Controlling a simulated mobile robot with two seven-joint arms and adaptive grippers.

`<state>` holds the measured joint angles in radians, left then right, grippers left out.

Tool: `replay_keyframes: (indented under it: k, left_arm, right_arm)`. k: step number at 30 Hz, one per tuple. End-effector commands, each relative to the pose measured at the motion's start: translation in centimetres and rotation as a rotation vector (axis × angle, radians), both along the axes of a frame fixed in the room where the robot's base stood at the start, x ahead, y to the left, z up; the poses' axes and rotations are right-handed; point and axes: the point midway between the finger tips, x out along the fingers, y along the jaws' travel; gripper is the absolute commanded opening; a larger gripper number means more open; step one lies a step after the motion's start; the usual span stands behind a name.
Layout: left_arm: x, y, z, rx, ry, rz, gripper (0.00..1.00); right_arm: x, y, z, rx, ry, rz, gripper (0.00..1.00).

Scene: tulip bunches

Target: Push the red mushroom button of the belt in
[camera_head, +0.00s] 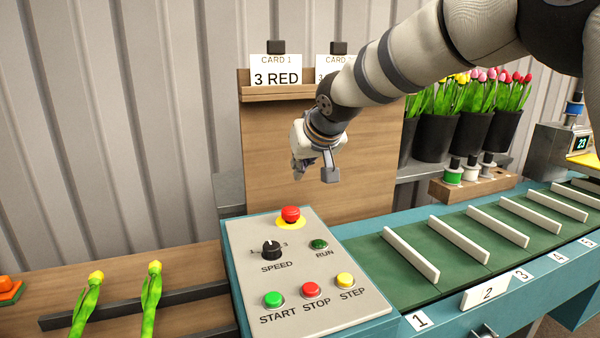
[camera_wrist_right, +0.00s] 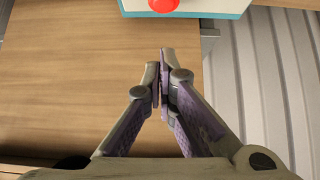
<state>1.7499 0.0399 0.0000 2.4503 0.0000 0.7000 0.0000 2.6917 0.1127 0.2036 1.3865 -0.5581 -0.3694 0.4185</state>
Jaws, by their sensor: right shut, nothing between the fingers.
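The red mushroom button (camera_head: 291,214) stands on a yellow disc at the top of the belt's control panel (camera_head: 350,285). In the right wrist view the red button (camera_wrist_right: 163,5) shows at the top edge, partly cut off. My right gripper (camera_head: 298,176) hangs above and a little behind the button, apart from it. In the right wrist view its fingers (camera_wrist_right: 163,60) are together with nothing between them. My left gripper is not in view.
The panel also carries a black speed knob (camera_head: 271,250), a green run lamp (camera_head: 319,244) and start, stop and step buttons. A wooden card board (camera_head: 310,150) rises behind the panel. The green belt (camera_head: 455,245) with white dividers runs right. Two yellow tulips (camera_head: 150,295) lie left.

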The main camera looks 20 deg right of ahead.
Motion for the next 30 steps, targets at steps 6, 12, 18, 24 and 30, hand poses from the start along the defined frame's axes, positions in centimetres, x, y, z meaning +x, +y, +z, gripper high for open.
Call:
replay_keyframes:
  k: [6, 12, 18, 24, 30]
  left_arm:
    - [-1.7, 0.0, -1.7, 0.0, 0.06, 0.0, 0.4]
    - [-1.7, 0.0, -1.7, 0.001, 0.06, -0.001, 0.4]
    - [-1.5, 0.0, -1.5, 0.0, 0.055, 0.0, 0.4]
    - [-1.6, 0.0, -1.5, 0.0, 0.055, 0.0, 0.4]
    - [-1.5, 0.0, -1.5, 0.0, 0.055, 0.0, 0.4]
  right_arm:
    - [3.6, 0.1, -4.8, 0.001, 0.015, 0.0, 0.0]
    - [4.5, 0.2, -7.1, -0.002, 0.007, 0.001, 0.0]
    - [4.6, 0.2, -8.6, 0.0, 0.002, 0.0, 0.0]
    - [4.5, 0.2, -8.8, -0.001, 0.003, 0.001, 0.0]
    - [4.5, 0.2, -9.2, 0.0, 0.005, 0.0, 0.0]
